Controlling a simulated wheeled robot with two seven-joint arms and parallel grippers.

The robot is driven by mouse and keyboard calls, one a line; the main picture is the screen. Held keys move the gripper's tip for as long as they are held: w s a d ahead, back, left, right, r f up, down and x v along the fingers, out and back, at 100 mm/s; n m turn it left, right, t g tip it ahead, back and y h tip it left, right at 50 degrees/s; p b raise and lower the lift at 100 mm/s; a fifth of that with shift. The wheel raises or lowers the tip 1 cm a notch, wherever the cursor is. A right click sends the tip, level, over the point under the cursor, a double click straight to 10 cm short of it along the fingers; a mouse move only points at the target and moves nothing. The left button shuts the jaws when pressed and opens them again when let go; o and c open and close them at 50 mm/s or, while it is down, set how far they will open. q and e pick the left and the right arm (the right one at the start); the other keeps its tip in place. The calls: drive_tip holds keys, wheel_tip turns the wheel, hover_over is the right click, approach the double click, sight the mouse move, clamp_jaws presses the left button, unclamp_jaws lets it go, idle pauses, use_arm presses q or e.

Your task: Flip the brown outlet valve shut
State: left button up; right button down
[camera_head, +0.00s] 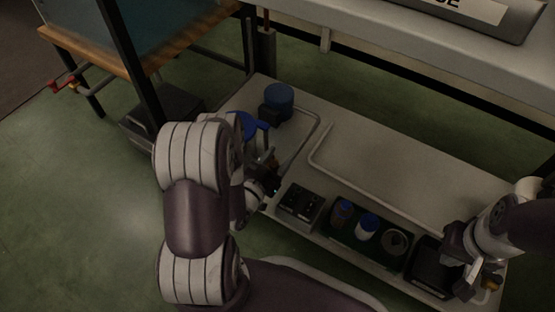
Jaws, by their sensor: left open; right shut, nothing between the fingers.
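I cannot clearly make out a brown outlet valve; a blue-topped fitting (243,122) with a blue handle (263,126) stands on the bench's left part, partly hidden behind my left arm. My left gripper (271,187) is open beside the bench's front left edge, just below that fitting. Its fingers are small and dark here, and I cannot tell whether they touch anything. My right gripper (484,286) is shut and empty over the front right corner, by a black box (433,268).
A blue cylinder (279,97) stands at the back left of the bench (390,180). The bench middle is clear.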

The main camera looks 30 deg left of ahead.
use_arm(q)
drive_tip(key=c, duration=1)
drive_tip(key=shift+o, duration=0.2)
drive_tip(key=shift+s+a+m+h, duration=0.15)
drive_tip(key=shift+m+h, duration=0.15)
drive_tip(key=shift+h, duration=0.2)
drive_tip(key=shift+s+a+m+h, duration=0.1)
drive_tip(key=shift+a+m+h, duration=0.05)
drive_tip(key=shift+m+h, duration=0.45)
drive_tip(key=h, duration=0.1)
drive_tip(key=m+g+h, duration=0.1)
drive_tip(key=m+h, duration=0.1)
drive_tip(key=shift+s+a+g+h, duration=0.3)
drive_tip(key=shift+h, duration=0.1)
drive_tip(key=shift+s+a+f+m+g+h+b, duration=0.1)
drive_tip(key=shift+a+m+g+h+b, duration=0.1)
drive_tip(key=shift+m+g+h, duration=0.7)
drive_tip(key=shift+s+a+r+m+g+h+b, duration=0.15)
drive_tip(key=shift+a+m+g+h+b, duration=0.1)
drive_tip(key=shift+m+g+h, duration=0.65)
drive_tip(key=shift+s+a+f+m+g+h+b, duration=0.15)
drive_tip(key=shift+m+g+h, duration=0.45)
drive_tip(key=shift+h, duration=0.6)
